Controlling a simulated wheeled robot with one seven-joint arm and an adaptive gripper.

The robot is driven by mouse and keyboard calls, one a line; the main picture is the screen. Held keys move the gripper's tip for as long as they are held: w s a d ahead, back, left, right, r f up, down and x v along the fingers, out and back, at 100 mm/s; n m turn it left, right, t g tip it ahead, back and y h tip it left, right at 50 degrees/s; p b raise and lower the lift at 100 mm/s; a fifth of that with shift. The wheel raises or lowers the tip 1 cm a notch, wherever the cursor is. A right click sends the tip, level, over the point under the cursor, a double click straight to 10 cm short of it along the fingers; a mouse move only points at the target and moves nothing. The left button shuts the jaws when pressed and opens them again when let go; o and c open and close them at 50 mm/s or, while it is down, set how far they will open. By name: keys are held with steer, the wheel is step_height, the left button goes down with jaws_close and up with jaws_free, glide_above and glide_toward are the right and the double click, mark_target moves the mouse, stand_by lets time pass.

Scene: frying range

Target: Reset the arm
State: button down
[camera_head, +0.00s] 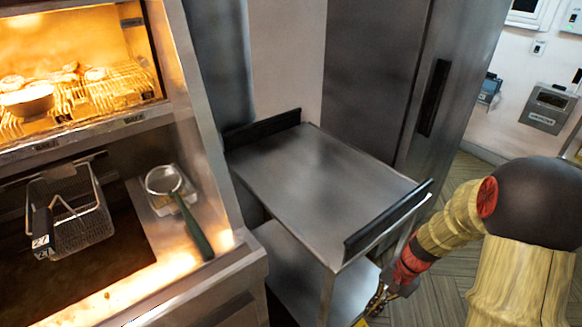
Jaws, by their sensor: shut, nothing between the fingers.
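My arm (455,220), with yellowish sleeves, red rings and a dark joint, enters at the right and bends down toward the lower middle. My gripper (378,300) hangs low at the right side of the steel cart, near its lower shelf. It is small and partly hidden at the cart's edge. It is shut, with nothing seen in it. I cannot tell whether it touches the cart.
The steel cart (318,178) has a bare top with black end rails. Left is a fryer with a wire basket (72,215) and a green-handled strainer (183,210). A lit warmer holds a bowl (28,101). A tall steel cabinet (385,70) stands behind; floor (430,295) shows at right.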

steer(key=s+a+r+n+t+h, duration=0.1)
steer(key=s+r, duration=0.3)
steer(key=r, duration=0.6)
steer(key=s+a+r+n+t+h+p, duration=0.1)
steer(key=s+a+r+n+t, duration=0.1)
steer(key=r, duration=0.9)
steer(key=s+a+r+n+t+h+p, duration=0.1)
steer(key=s+r+n+t, duration=0.3)
steer(key=s+r, duration=0.4)
step_height(320, 180, up, 4)
steer(key=shift+a+f+n+h, duration=0.25)
steer(key=shift+a+n+h, duration=0.2)
steer(key=shift+n+h, duration=0.15)
